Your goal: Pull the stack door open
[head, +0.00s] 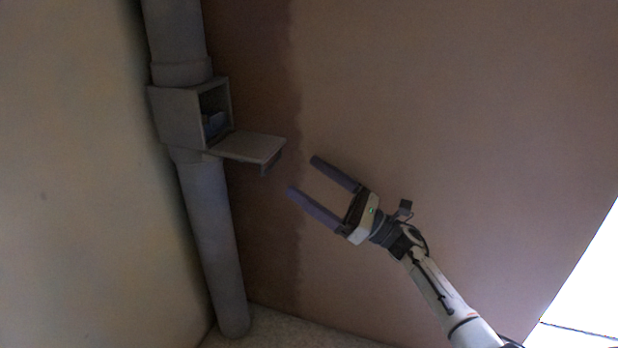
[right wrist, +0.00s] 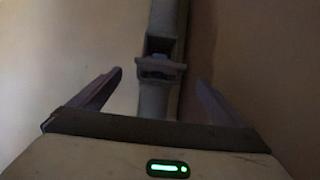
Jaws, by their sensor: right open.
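The stack door (head: 247,147) is a grey flap on the box (head: 180,117) of the grey stack pipe. It stands open, hinged at its lower edge and sticking out towards the right, with a small handle (head: 270,163) under its outer end. Something blue (head: 214,122) shows inside the box. My right gripper (head: 303,174) is open and empty, to the right of the door and slightly below it, apart from it. In the right wrist view, the door (right wrist: 162,66) shows ahead between the two fingers (right wrist: 158,82). My left gripper is not in view.
The grey pipe (head: 211,240) runs down the wall corner to a speckled floor (head: 300,323). A pale wall (head: 80,180) stands close on the left. The brown plaster wall (head: 450,110) behind my right arm is bare. A bright opening (head: 590,290) shows at lower right.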

